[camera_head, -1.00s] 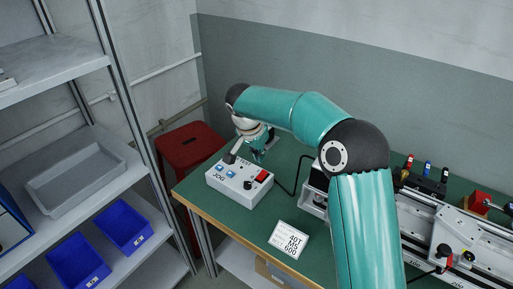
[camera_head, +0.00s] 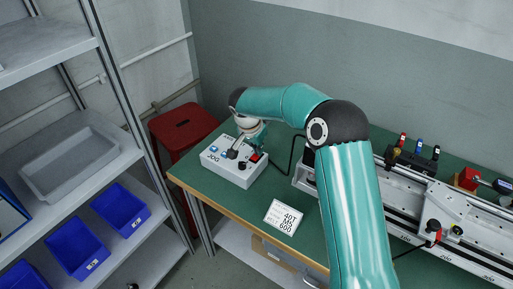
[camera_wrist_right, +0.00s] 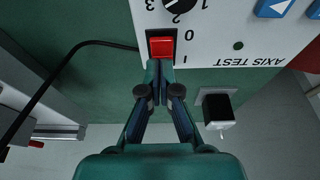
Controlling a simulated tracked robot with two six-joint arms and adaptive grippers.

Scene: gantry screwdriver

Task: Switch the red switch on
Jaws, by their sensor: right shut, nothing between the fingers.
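The red switch (camera_head: 255,158) is a small rocker on the right part of the white control box (camera_head: 232,175). In the right wrist view the red switch (camera_wrist_right: 161,47) sits in a black frame beside the marks 0 and I. My right gripper (camera_wrist_right: 160,66) is shut and empty, its fingertips at the edge of the switch on the I side. Whether they touch it I cannot tell. In the head view my right gripper (camera_head: 259,150) reaches down over the box from behind, partly covering the switch's surroundings. My left gripper is not in view.
A white sign (camera_head: 284,217) stands at the front, and a rail gantry (camera_head: 440,215) is at right.

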